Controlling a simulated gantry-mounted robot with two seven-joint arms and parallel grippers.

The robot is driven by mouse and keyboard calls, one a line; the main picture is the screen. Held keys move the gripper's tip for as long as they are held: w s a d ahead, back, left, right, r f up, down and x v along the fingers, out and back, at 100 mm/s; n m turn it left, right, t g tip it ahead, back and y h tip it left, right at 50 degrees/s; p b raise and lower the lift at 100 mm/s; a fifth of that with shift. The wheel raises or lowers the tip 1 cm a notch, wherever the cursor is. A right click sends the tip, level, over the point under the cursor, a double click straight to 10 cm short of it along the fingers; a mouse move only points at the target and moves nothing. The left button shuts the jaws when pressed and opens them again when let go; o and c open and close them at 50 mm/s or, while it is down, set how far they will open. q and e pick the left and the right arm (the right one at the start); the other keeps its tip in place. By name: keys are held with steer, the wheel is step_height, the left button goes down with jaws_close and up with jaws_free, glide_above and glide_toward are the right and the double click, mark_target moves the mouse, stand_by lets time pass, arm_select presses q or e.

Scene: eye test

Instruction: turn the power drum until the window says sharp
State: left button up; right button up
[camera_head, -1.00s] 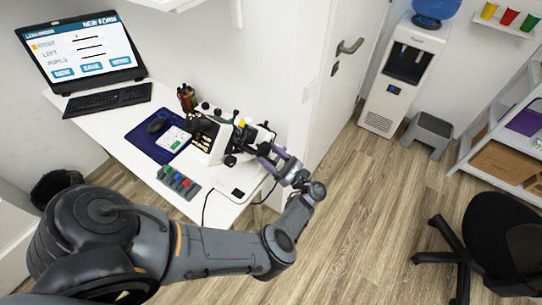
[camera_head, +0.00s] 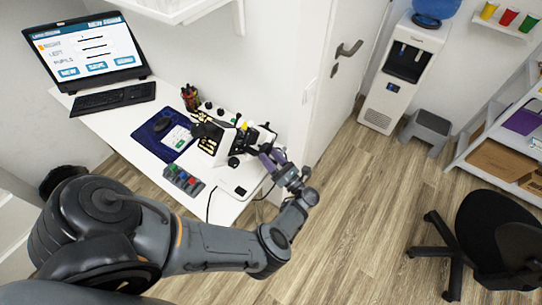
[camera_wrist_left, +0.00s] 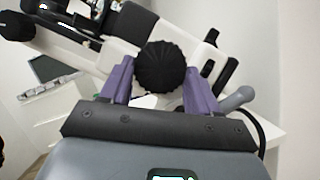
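The power drum (camera_wrist_left: 162,67) is a round black ribbed knob on a white and black instrument. In the left wrist view it sits between the purple fingers of my left gripper (camera_wrist_left: 160,82), filling the gap with no clear space at either side. The head view shows the instrument (camera_head: 236,150) at the right end of the white desk, with my left gripper (camera_head: 271,156) at its right side. The drum is hidden by the fingers there. I cannot make out the window or its wording. My right gripper is not in view.
A laptop (camera_head: 87,47) stands at the desk's far left. A door (camera_head: 345,75) is close behind my gripper. An office chair (camera_head: 500,235) stands on open floor.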

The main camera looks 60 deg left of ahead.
arm_select(q)
steer(key=o, duration=0.4)
